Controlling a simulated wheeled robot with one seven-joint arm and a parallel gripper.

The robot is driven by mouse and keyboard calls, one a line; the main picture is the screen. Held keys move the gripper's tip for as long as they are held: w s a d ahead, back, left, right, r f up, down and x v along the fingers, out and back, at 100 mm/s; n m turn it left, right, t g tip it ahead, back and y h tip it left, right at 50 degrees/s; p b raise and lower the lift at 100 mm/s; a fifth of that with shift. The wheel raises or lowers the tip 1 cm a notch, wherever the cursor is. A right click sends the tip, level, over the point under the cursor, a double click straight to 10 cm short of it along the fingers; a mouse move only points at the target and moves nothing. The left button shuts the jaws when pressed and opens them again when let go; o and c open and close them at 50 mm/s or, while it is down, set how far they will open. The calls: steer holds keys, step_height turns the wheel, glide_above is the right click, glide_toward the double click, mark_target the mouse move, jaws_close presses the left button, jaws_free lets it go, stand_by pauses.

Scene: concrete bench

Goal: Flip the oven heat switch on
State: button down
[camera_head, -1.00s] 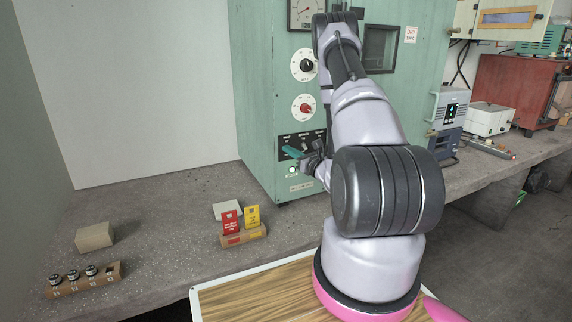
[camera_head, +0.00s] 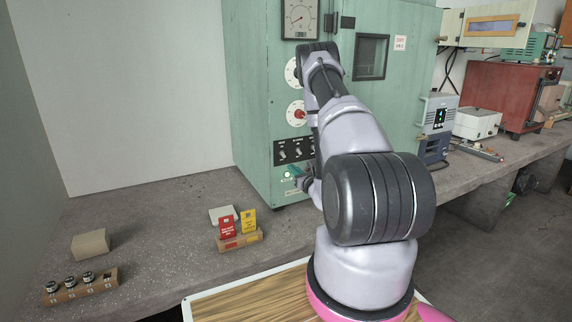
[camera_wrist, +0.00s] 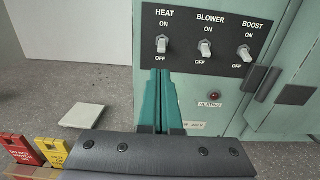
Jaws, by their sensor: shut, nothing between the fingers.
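The green oven (camera_head: 262,100) carries a black switch panel (camera_wrist: 181,62) on its front, which also shows in the head view (camera_head: 291,143). The heat switch (camera_wrist: 162,44) is the leftmost of three white toggles, with ON above and OFF below. I cannot tell for sure which way its lever points. My gripper (camera_wrist: 160,71) has teal fingers shut together and empty. In the wrist view their tips are just below the heat switch's OFF label.
The blower switch (camera_wrist: 205,48) and boost switch (camera_wrist: 244,54) sit to the right. A dark red lamp (camera_wrist: 214,96) is above a HEATING label. A green lamp (camera_head: 288,174) glows below the panel. Red and yellow cards (camera_head: 238,222) stand on the bench left of the oven.

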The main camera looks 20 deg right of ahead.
mark_target(281, 159)
steer(key=w, duration=0.6)
steer(key=shift+w, duration=0.1)
steer(key=shift+a, duration=0.1)
